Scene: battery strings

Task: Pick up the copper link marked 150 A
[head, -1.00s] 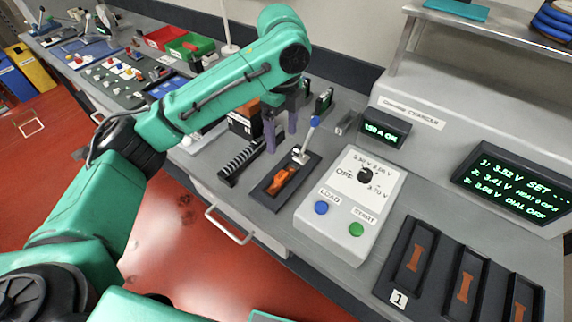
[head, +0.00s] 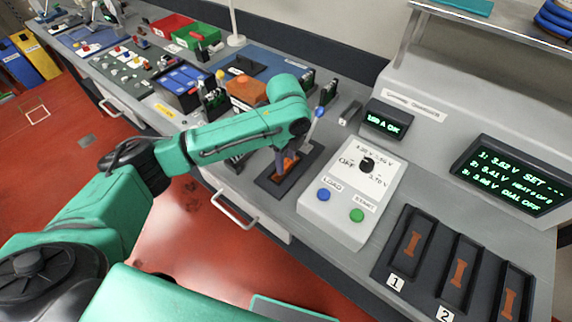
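A copper link (head: 288,160) lies in a small dark tray (head: 267,183) in front of a lever with a blue knob (head: 320,112). No marking on it is legible. The small display (head: 384,121) behind appears to read 150 A OK. More copper links lie in numbered dark slots at the right, one in slot 1 (head: 411,244) and one in slot 2 (head: 458,273). My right gripper is out of view.
A white control box (head: 340,220) with a dial and blue and green buttons stands just right of the tray. A large display (head: 512,174) is at the right. An orange-topped block (head: 246,89) and other parts stand behind my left arm.

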